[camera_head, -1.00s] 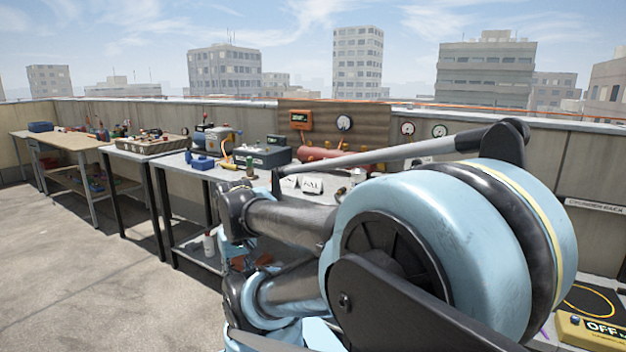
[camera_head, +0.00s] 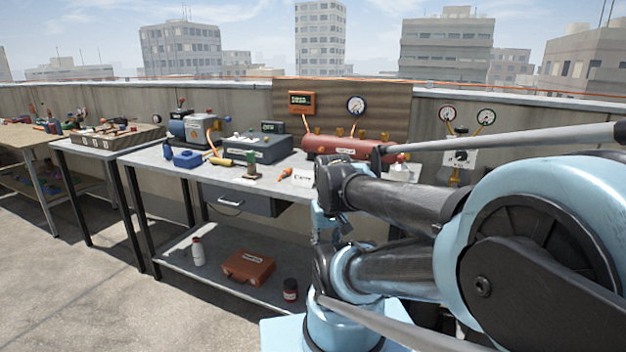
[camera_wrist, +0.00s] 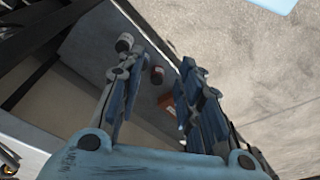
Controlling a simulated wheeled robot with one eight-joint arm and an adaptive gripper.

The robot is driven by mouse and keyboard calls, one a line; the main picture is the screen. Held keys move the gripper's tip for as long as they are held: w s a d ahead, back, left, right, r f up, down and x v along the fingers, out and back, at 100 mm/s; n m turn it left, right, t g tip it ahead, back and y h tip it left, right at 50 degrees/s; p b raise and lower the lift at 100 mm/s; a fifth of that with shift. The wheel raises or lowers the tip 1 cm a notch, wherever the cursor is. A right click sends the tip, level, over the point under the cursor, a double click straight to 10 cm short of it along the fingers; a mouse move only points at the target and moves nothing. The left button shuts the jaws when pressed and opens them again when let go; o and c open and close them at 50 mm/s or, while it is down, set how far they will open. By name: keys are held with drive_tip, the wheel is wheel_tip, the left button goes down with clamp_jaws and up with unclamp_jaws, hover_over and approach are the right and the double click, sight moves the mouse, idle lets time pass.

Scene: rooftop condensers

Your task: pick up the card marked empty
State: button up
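A small white card (camera_head: 303,177) stands on the grey workbench (camera_head: 228,178), near its front edge. Its dark lettering is partly legible and seems to begin with E; my arm hides the bench just right of it. No other card shows clearly now. My gripper (camera_wrist: 157,72) is open in the wrist view, with its two blue fingers apart and nothing held between them. It points down toward the lower shelf, away from the card. The card does not show in the wrist view.
On the bench stand a red tank (camera_head: 342,147), a dark green case (camera_head: 258,148) and a blue block (camera_head: 188,159). The lower shelf holds a white bottle (camera_head: 198,252), a red case (camera_head: 248,266) and a dark jar (camera_head: 290,290). The floor at left is clear.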

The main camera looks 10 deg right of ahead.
sight(304, 172)
drive_tip(key=shift+a, duration=0.15)
